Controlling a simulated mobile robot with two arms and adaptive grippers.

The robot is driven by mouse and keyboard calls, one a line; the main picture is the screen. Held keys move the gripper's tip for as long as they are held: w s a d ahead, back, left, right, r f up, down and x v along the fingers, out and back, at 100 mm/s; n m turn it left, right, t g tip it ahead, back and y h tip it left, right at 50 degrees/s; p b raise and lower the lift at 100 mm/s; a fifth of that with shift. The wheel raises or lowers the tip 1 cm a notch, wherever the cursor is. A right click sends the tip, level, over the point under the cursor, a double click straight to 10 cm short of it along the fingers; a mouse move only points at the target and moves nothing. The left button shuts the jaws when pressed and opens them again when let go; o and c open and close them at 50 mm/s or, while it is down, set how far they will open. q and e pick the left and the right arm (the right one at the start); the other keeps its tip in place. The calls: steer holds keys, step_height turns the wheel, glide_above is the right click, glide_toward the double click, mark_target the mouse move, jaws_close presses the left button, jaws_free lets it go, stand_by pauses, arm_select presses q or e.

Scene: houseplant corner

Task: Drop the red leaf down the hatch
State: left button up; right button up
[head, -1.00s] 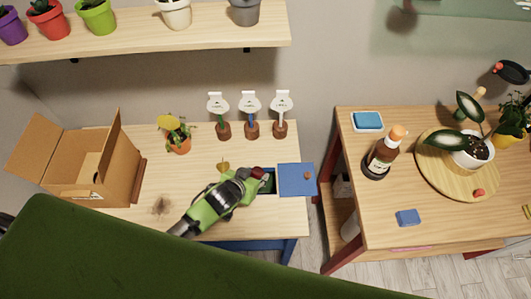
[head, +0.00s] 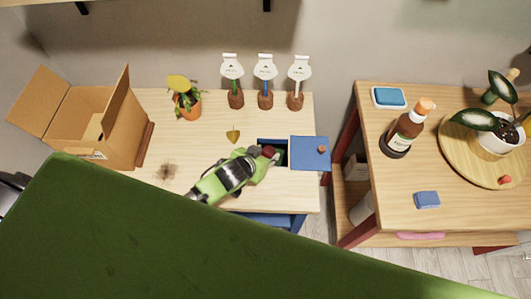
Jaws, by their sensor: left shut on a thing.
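My left gripper (head: 272,153) reaches in over the wooden table from the lower left. It is shut on a small dark red thing, the red leaf (head: 268,151), at its tips; the jaws partly hide it. The tips are at the hatch (head: 281,146), a dark opening with a blue rim in the table top. The gripper covers part of the opening, and I cannot tell how high the leaf is above it. The blue hatch lid (head: 307,160), with a small brown knob, lies just right of the opening. My right gripper is not in view.
A yellow leaf (head: 233,135) lies left of the hatch. A potted plant (head: 190,112), several labelled stands (head: 265,98) and an open cardboard box (head: 108,140) are behind and left. A second table (head: 400,195) at right holds a bottle (head: 406,132) and blue sponge (head: 427,200).

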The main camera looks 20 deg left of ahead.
arm_select(q)
steer(key=shift+w, duration=0.1)
steer(key=o, duration=0.7)
steer(key=v, duration=1.2)
steer(key=shift+f, duration=0.15)
